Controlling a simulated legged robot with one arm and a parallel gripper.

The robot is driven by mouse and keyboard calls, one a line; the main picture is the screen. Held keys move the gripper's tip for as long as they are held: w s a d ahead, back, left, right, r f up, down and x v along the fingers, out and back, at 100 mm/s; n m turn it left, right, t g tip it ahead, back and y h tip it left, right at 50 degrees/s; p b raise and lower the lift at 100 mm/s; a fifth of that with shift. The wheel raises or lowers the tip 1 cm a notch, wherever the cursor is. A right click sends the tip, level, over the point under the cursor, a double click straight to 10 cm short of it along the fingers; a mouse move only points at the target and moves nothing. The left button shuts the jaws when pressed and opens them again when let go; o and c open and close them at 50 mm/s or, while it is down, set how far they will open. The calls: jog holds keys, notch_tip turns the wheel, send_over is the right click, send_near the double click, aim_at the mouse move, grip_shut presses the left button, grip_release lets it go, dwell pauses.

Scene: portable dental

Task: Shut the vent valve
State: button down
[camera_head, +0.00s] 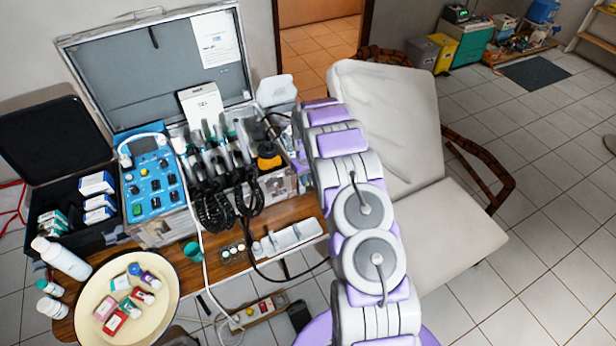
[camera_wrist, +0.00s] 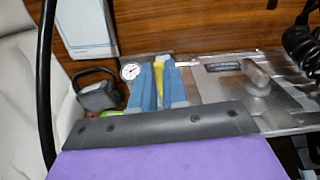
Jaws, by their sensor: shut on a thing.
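In the wrist view, my gripper (camera_wrist: 161,66) has two blue fingers reaching forward from a dark bar, beside a small round white gauge (camera_wrist: 130,71). A narrow yellow piece (camera_wrist: 159,86) shows between the fingers, and they are shut on it. It looks like the vent valve's handle, but the fingers hide most of it, so its angle and the valve's state cannot be told. In the head view, my purple and white arm reaches the right end of the open dental case (camera_head: 275,185); my gripper and the valve are hidden there.
A black looped part (camera_wrist: 97,92) lies left of the gauge. A metal plate (camera_wrist: 225,90) lies right of the fingers, with black coiled cords (camera_wrist: 303,45) beyond. A padded chair (camera_head: 440,230) stands right of my arm. A round tray (camera_head: 85,300) holds several small bottles.

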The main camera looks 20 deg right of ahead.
jog(key=shift+w+a+r+m, duration=0.15)
jog(key=shift+w+m, duration=0.1)
jog(key=shift+m, duration=0.15)
jog(key=c, duration=1.4)
grip_release()
jog(key=shift+o, duration=1.3)
jog(key=shift+s, duration=0.1)
notch_tip(320, 180, up, 17)
jog(key=p, duration=0.1)
jog(key=shift+p, duration=0.4)
